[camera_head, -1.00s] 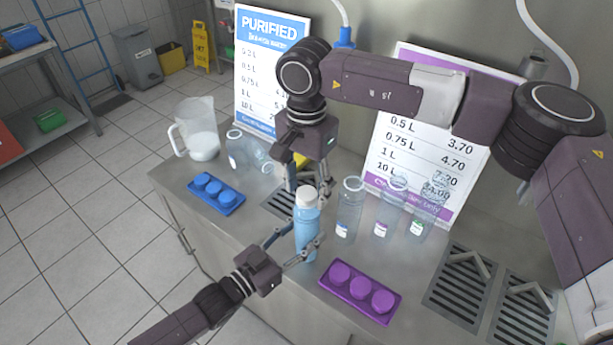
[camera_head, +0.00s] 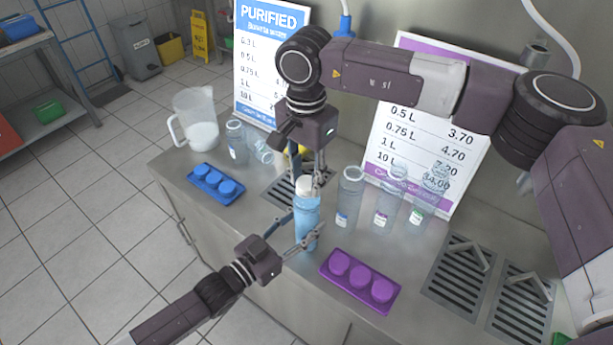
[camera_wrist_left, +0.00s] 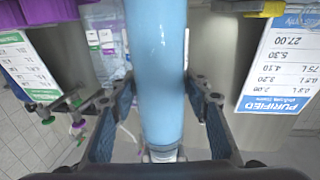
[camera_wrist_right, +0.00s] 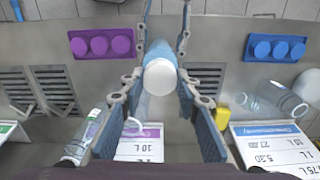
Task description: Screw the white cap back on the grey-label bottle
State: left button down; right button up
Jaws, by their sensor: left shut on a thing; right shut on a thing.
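The light-blue bottle (camera_head: 307,228) stands upright on the metal counter; no grey label is visible on the side I see. The white cap (camera_head: 305,185) sits on its top and also shows from above in the right wrist view (camera_wrist_right: 160,77). My left gripper (camera_head: 305,233) is shut around the bottle's body from the front left. The bottle also fills the middle of the left wrist view (camera_wrist_left: 157,70). My right gripper (camera_head: 308,180) points down from above and is shut on the cap, one finger on each side. The cap's thread is hidden.
Clear bottles (camera_head: 348,196) stand close on the right. A purple cap tray (camera_head: 333,278) is in front right, a blue cap tray (camera_head: 205,184) left. Drain grates (camera_head: 452,291) lie at right.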

pick_arm(q)
jog(key=shift+f, duration=0.1)
pick_arm(e)
jog(key=m, duration=2)
jog(key=shift+f+m, duration=0.1)
jog(key=shift+m, duration=0.2)
jog(key=o, duration=1.4)
jog(key=shift+c, duration=0.2)
notch_tip(320, 180, up, 12)
pick_arm(q)
jog(key=c, duration=1)
grip_release()
